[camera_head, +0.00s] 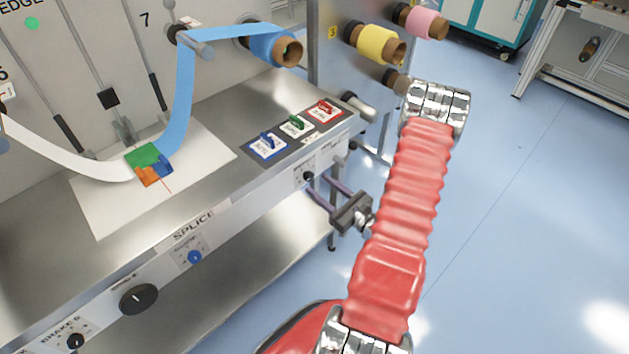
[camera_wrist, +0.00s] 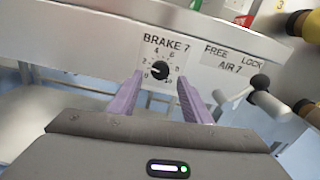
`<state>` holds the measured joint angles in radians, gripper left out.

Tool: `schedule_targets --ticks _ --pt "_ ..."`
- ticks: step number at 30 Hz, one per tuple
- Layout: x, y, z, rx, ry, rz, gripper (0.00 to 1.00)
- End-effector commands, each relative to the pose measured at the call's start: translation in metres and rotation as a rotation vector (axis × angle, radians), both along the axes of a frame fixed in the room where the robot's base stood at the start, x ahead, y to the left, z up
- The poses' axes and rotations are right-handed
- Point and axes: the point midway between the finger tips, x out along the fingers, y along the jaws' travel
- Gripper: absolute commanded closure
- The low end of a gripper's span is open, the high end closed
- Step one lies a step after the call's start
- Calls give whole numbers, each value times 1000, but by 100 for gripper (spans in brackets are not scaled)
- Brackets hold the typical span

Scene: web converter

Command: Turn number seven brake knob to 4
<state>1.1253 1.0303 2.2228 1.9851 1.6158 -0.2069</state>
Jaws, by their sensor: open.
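The number seven brake knob (camera_wrist: 160,70) is a small black knob on a white dial plate marked BRAKE 7, with numbers around it. Its exact pointer setting is too small to read surely. In the head view the knob (camera_head: 308,176) sits on the right end of the bench's front face. My gripper (camera_wrist: 161,90) is open, its two purple fingers apart and pointing toward the panel, one on each side of the knob's line in the wrist view. Nothing is between the fingers.
Right of the knob is an AIR 7 lever (camera_wrist: 259,82) with a FREE/LOCK label, near the right finger. Other knobs, including a large black one (camera_head: 138,299), line the front face leftward. Colored rolls (camera_head: 381,45) stick out at the upper right. Floor at right is clear.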

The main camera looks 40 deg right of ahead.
Motion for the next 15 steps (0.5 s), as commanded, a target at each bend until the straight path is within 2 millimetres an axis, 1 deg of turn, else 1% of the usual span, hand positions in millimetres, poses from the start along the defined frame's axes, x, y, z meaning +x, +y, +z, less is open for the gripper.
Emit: schedule_targets --ticks 3,7,10,15 --pt "15 2 0 -2 -1 3 56" --pt "28 2 0 -1 0 3 56" --pt "34 2 0 -1 0 1 56" --pt "38 2 0 0 0 0 56"
